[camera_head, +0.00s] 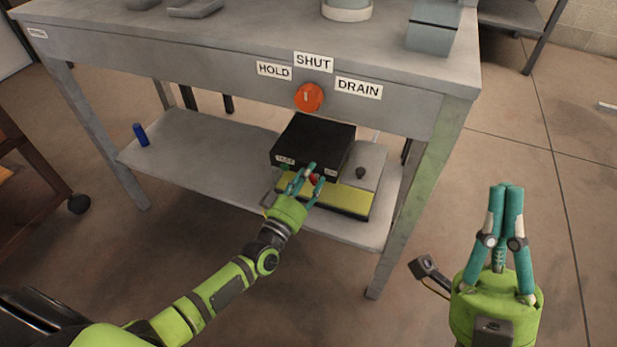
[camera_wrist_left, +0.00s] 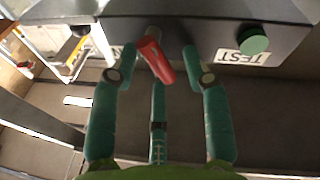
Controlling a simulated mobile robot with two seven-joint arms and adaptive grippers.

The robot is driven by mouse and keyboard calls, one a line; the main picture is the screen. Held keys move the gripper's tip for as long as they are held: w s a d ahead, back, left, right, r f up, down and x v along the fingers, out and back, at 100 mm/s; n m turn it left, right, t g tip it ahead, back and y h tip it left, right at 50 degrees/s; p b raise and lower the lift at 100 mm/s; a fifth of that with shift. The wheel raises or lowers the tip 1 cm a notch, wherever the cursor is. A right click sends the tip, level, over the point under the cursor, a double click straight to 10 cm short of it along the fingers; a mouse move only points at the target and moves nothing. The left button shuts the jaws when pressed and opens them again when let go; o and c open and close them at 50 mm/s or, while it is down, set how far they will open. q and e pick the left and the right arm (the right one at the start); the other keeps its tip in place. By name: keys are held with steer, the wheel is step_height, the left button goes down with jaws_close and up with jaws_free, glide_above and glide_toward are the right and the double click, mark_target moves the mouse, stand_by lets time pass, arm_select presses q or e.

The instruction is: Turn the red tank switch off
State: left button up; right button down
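The red switch (camera_head: 313,179) is a small lever on the front of a black box (camera_head: 318,140) on the table's lower shelf. In the left wrist view the red switch (camera_wrist_left: 156,60) sticks out at a slant from the box front. My left gripper (camera_head: 316,172) is at the box front with its fingers spread. In the left wrist view my left gripper (camera_wrist_left: 160,52) has one finger on each side of the lever, with visible gaps. The lever's base is partly hidden. My right gripper (camera_head: 506,188) is raised at the right, its fingers together and empty.
A green button (camera_wrist_left: 254,41) beside a TEST label (camera_wrist_left: 243,57) is close to the left fingers. An orange-red knob (camera_head: 309,97) is on the table front (camera_head: 220,75) among HOLD, SHUT and DRAIN labels. A yellow-sided unit (camera_head: 345,198) and a blue cylinder (camera_head: 141,134) are on the shelf.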

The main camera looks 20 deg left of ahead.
arm_select(q)
steer(key=v, duration=1.2)
stand_by(0.4)
